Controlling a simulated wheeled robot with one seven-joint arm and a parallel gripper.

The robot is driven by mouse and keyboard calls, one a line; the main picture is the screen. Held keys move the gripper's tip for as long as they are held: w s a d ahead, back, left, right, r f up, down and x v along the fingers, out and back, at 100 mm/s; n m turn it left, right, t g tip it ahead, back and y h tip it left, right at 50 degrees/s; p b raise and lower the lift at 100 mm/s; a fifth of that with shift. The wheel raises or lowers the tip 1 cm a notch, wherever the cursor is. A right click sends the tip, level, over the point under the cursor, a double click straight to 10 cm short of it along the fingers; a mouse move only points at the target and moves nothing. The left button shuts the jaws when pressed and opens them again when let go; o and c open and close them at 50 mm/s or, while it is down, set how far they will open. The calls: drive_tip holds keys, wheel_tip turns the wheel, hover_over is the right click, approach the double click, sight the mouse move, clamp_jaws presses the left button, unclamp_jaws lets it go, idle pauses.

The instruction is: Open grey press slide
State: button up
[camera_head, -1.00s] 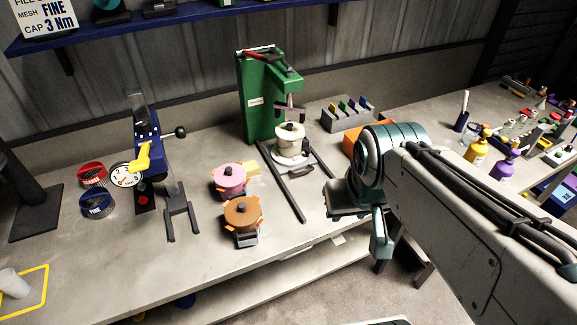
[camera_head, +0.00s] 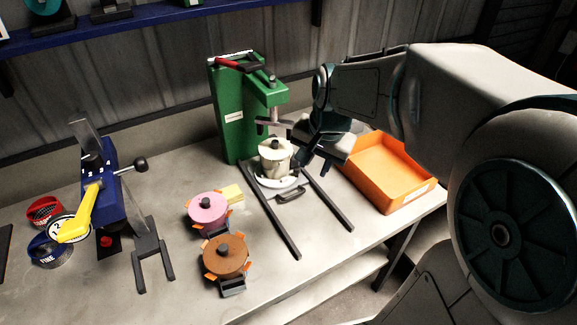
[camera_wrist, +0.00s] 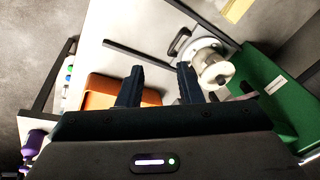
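The green press (camera_head: 238,112) stands at the back of the bench and also shows at the right of the wrist view (camera_wrist: 262,92). Its slide is a round pale plate (camera_head: 262,182) between two dark rails, close under the press head, with a dark grey handle (camera_head: 290,194) at the front. A cream pot (camera_head: 274,158) sits on the plate. The handle shows at the top of the wrist view (camera_wrist: 178,41). My gripper (camera_head: 306,165) is just right of the pot, above the right rail. Its two fingers (camera_wrist: 159,78) are apart and empty, with the handle beyond the right finger.
An orange tray (camera_head: 420,196) lies right of the press, beneath my arm. A pink pot (camera_head: 209,213) and a brown pot (camera_head: 226,257) stand left of the rails. A blue device with a yellow lever (camera_head: 80,212) is farther left. The bench between the rails is clear.

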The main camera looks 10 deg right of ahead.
sight(299, 193)
drive_tip(key=w+d+f+m+g+b, duration=0.15)
drive_tip(key=w+f+m+b, duration=0.4)
drive_tip(key=w+f, duration=0.7)
drive_tip(key=shift+m+t, duration=0.25)
drive_tip(key=shift+m, duration=0.5)
drive_tip(key=f, duration=0.4)
drive_tip(key=w+f+p, duration=0.1)
drive_tip(key=f, duration=0.3)
drive_tip(key=w+f+p, duration=0.1)
drive_tip(key=f, duration=0.3)
drive_tip(key=shift+w+a+f, duration=0.25)
drive_tip(key=shift+a, duration=0.15)
clamp_jaws()
